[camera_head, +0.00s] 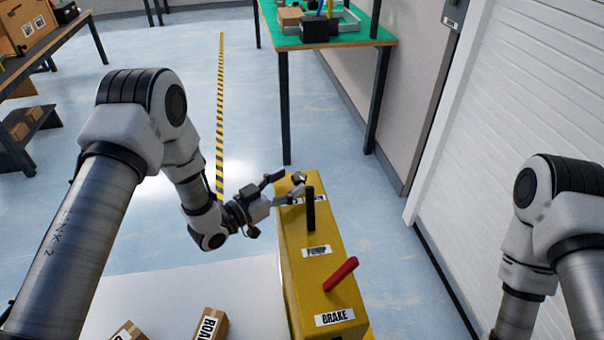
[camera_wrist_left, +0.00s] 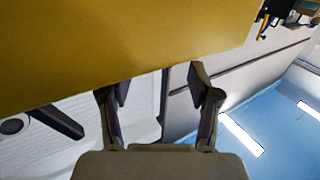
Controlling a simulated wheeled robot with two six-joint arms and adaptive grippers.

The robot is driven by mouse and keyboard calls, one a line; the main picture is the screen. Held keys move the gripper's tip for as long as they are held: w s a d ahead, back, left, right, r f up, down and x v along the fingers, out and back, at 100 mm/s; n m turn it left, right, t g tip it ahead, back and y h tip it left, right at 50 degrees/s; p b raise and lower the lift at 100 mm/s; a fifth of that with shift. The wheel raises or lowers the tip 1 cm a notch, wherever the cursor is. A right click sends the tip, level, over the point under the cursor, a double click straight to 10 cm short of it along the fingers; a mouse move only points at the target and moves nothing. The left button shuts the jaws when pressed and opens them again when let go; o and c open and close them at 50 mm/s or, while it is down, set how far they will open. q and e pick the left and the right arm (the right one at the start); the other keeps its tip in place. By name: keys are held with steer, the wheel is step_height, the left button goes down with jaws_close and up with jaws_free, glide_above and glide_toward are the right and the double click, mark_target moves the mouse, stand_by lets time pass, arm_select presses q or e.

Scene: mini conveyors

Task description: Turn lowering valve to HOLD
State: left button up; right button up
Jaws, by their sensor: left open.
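A yellow control box (camera_head: 312,262) stands in the lower middle of the head view. It carries a black lever (camera_head: 310,212) by the PUMP label and a red lever (camera_head: 341,273) by the BRAKE label. At its far end a small dark-tipped part (camera_head: 298,178) shows beside a label mostly covered by my gripper; I cannot read it or tell the valve's setting. My left gripper (camera_head: 284,187) is open at this far end, its fingers apart. In the left wrist view its fingers (camera_wrist_left: 162,88) stand below the yellow box surface (camera_wrist_left: 120,45), with nothing seen between them.
Cardboard boxes (camera_head: 209,325) lie on a pale surface (camera_head: 180,292) left of the control box. A green-topped table (camera_head: 345,42) stands behind, and a white shutter (camera_head: 510,110) is on the right. My right arm is at the right edge. Open floor lies to the left.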

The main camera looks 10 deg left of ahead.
mark_target(293, 180)
arm_select(q)
steer(key=x, duration=0.4)
steer(key=shift+s, duration=0.15)
steer(key=shift+a, duration=0.1)
steer(key=shift+c, duration=1.4)
steer(key=shift+s, duration=0.1)
steer(key=c, duration=0.9)
